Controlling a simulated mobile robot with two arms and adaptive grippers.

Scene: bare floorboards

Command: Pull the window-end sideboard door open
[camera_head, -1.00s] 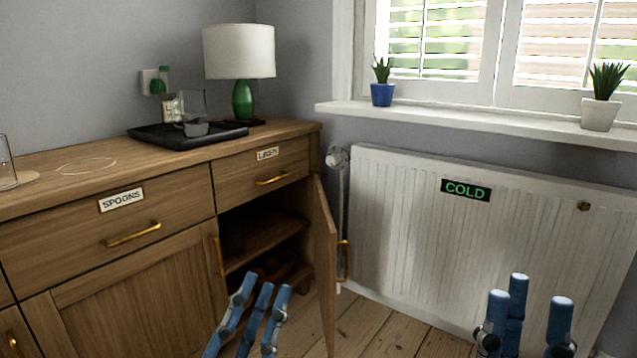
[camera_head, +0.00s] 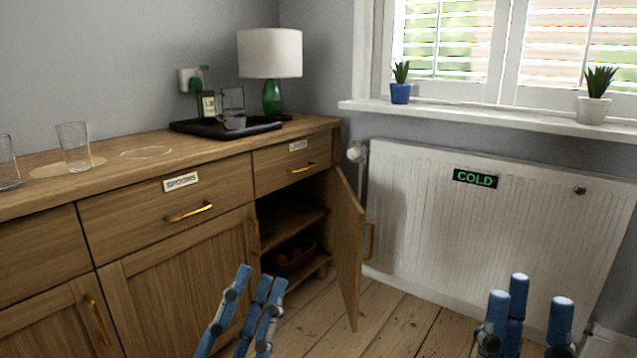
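The window-end sideboard door (camera_head: 347,255) stands swung open at the right end of the wooden sideboard (camera_head: 175,265), its edge toward me. Its brass handle (camera_head: 371,240) shows on the side facing the radiator. My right gripper (camera_head: 527,310) is in front of the radiator, fingers apart and empty.
A white radiator (camera_head: 420,205) labelled COLD stands right of the door under the window sill (camera_head: 480,116). Bare floorboards (camera_head: 400,325) lie between. A lamp (camera_head: 270,55), a black tray (camera_head: 225,128) and glasses (camera_head: 75,147) stand on the sideboard top.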

